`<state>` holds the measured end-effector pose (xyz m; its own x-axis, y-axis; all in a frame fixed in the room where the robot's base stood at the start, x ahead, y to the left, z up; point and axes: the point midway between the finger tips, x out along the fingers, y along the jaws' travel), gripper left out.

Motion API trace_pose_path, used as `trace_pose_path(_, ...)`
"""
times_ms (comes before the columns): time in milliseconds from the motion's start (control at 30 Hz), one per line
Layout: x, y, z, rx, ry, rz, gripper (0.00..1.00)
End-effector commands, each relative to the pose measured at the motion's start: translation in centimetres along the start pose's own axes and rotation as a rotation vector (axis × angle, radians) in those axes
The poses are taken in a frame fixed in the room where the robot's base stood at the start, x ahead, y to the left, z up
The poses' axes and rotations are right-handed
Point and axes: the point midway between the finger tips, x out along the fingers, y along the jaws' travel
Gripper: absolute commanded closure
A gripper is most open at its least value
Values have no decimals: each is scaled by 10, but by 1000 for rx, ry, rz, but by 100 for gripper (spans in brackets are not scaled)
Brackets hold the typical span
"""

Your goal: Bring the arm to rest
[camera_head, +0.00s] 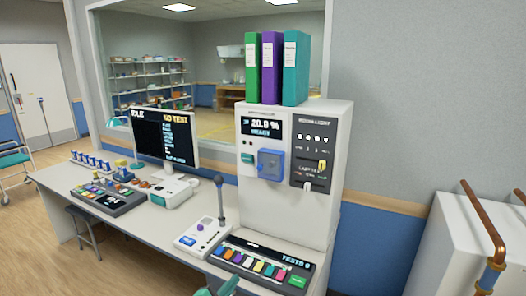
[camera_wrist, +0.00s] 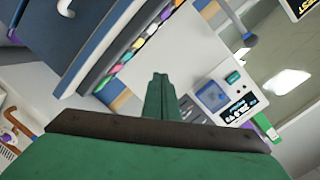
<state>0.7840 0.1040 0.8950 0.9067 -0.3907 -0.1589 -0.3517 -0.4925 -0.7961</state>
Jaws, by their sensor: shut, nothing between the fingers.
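My gripper (camera_wrist: 160,78) shows in the wrist view as two green fingers pressed together, shut and empty. It points toward the white cabinet with the display (camera_wrist: 238,108), with open air around the fingertips. In the head view only a small teal-green piece, apparently part of my arm or gripper, shows at the bottom edge, in front of the desk's keyed panel. The rest of my arm is hidden there.
Three binders (camera_head: 270,68) stand on the cabinet. Copper pipes (camera_head: 489,225) rise at the right.

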Motion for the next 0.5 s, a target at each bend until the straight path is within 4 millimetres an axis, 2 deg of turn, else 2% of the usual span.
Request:
trace_pose_path(33,-6,28,3,-49,-28,4,100)
trace_pose_path(200,-32,99,10,-207,-125,-15,100)
trace_pose_path(367,-65,159,11,-338,-209,-44,100)
trace_pose_path(500,-101,204,7,-440,-273,-78,100)
